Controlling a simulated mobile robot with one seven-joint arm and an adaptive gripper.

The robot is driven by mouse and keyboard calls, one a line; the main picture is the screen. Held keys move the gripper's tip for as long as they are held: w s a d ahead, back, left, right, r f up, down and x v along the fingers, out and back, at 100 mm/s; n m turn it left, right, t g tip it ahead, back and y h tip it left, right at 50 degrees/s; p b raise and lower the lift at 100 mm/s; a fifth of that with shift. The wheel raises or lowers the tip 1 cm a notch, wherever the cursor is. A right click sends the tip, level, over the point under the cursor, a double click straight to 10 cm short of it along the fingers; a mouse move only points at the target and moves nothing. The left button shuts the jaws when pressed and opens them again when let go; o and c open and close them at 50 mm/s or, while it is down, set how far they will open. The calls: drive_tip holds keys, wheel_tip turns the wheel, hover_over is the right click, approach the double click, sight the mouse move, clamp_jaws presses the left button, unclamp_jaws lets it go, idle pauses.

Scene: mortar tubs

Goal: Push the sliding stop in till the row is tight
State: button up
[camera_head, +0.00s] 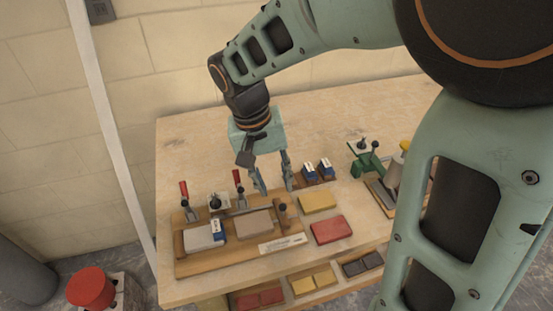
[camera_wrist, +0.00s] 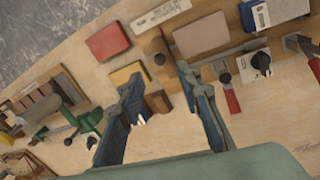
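The wooden fixture board (camera_head: 215,265) lies on the table's near left part. Its row runs from a grey block (camera_head: 198,238) through a blue-and-white block (camera_head: 217,228) to a tan block (camera_head: 254,223). A narrow gap shows left of the tan block; it also shows in the wrist view (camera_wrist: 200,34). The sliding stop (camera_head: 283,216), a brown bar with a dark knob, stands at the row's right end.
Red-handled clamps (camera_head: 186,198) stand along the board's back edge. A yellow block (camera_head: 317,202) and a red block (camera_head: 331,229) lie right of the board. Small blue-and-white items (camera_head: 310,174) and a green device (camera_head: 366,162) stand farther back. The table's back left is bare.

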sight(282, 205)
drive_tip(key=f, duration=0.3)
drive_tip(key=d+f, duration=0.1)
drive_tip(key=f, duration=0.2)
drive_tip(key=d+f, duration=0.1)
drive_tip(key=f, duration=0.3)
drive_tip(key=shift+w+b, duration=0.1)
drive_tip(key=shift+b, duration=0.2)
drive_tip(key=shift+c, duration=0.3)
clamp_jaws()
drive_tip(key=a+b, duration=0.1)
drive_tip(key=a, duration=0.1)
drive_tip(key=s+a, duration=0.1)
drive_tip(key=a, duration=0.1)
drive_tip(key=shift+s+a+b, duration=0.15)
drive_tip(key=shift+a+b, duration=0.2)
drive_tip(key=shift+o, duration=0.3)
unclamp_jaws()
